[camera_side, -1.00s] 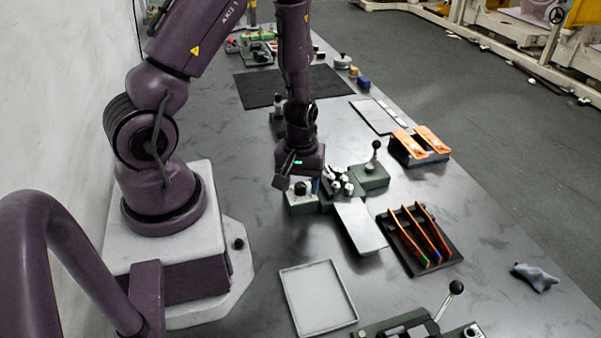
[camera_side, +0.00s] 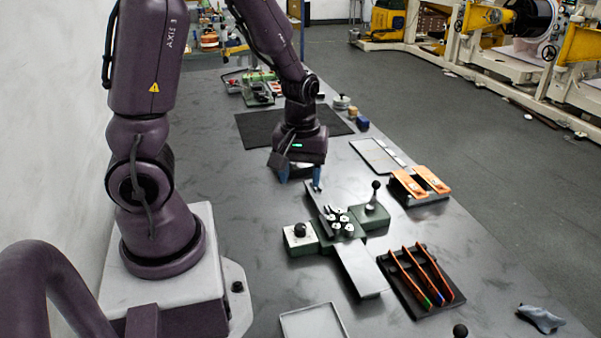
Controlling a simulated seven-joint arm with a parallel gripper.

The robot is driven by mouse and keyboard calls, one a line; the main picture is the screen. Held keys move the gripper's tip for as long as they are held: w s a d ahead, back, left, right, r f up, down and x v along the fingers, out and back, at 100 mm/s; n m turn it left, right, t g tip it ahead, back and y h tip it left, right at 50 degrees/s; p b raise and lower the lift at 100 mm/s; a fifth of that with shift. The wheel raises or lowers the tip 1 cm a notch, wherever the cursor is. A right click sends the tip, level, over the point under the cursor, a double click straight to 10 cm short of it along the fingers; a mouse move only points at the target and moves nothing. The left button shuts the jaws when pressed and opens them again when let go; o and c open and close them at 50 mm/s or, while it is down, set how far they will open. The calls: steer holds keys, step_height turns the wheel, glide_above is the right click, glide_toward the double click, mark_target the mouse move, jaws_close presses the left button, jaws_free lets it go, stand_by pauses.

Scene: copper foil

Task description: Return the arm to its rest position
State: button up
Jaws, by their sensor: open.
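My arm reaches over the grey table from the left, and my gripper (camera_side: 300,181) hangs pointing down with its blue fingertips apart and nothing between them. It is above the table, behind and slightly left of a green fixture (camera_side: 370,217) with a black ball lever, and clear of it. White-topped clamp parts (camera_side: 340,222) stand in the middle of the fixture. A dark flat strip (camera_side: 321,196) runs back from them, and a pale grey plate (camera_side: 361,268) extends to the front. A small box with a black knob (camera_side: 300,238) sits at the left.
A black rack (camera_side: 408,295) holds upright copper-coloured strips at the right. Orange pieces (camera_side: 431,179) lie on a dark block behind it. A shallow tray (camera_side: 313,321) is at the front, a grey-blue cloth (camera_side: 541,318) at the right edge. A black mat (camera_side: 262,130) lies behind my gripper.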

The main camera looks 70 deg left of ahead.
stand_by(0.4)
steer(key=s+d+r+m+t, duration=0.2)
steer(key=d+r+m, duration=0.3)
steer(key=r, duration=0.4)
steer(key=s+d+r+m+t, duration=0.3)
steer(key=d+r+m, duration=0.3)
steer(key=r, duration=0.3)
steer(key=shift+s+m+t, duration=0.2)
steer(key=shift+m+t, duration=0.1)
steer(key=shift+m, duration=0.5)
